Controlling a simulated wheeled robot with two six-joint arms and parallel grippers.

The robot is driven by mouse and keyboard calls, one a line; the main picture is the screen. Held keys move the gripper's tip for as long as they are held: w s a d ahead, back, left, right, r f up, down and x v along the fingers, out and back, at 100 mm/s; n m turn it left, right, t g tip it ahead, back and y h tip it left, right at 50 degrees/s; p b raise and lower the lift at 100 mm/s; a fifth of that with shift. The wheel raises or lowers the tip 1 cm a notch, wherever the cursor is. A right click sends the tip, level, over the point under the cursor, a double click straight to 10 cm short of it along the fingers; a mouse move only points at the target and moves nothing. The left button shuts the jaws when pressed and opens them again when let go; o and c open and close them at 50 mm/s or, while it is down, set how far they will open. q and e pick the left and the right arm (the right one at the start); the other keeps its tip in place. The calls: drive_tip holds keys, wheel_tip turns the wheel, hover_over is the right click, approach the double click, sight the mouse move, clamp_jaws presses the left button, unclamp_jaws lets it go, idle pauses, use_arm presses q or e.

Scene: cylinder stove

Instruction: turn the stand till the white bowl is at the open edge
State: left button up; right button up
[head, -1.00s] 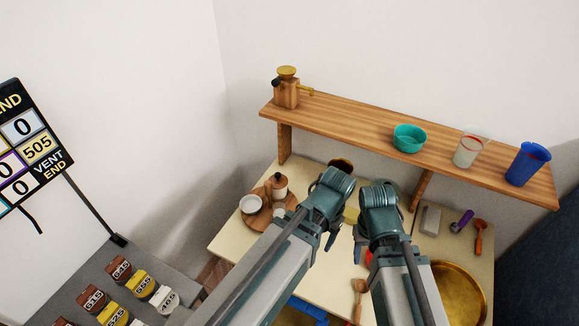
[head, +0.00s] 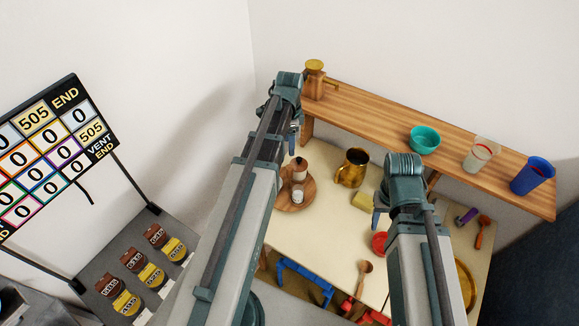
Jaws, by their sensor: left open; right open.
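The stand (head: 305,204) is a round wooden turntable at the left end of the cream table in the head view. The white bowl is not visible now; my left arm covers the stand's left side. My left gripper (head: 292,144) is open and appears above and behind the stand; its fingers are mostly hidden. My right gripper (head: 377,215) is open and empty over the middle of the table, well right of the stand.
A brass mug (head: 352,168), a yellow block (head: 364,201), a red dish (head: 380,243) and a wooden spoon (head: 363,276) are on the table (head: 325,235). A wooden shelf (head: 385,112) runs along the back wall, holding a teal bowl (head: 424,140) and cups.

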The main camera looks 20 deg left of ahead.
sight(290, 167)
use_arm(q)
wheel_tip(290, 167, down, 14)
drive_tip(key=b, duration=1.3)
drive_tip(key=shift+r, duration=0.25)
clamp_jaws()
idle(0.5)
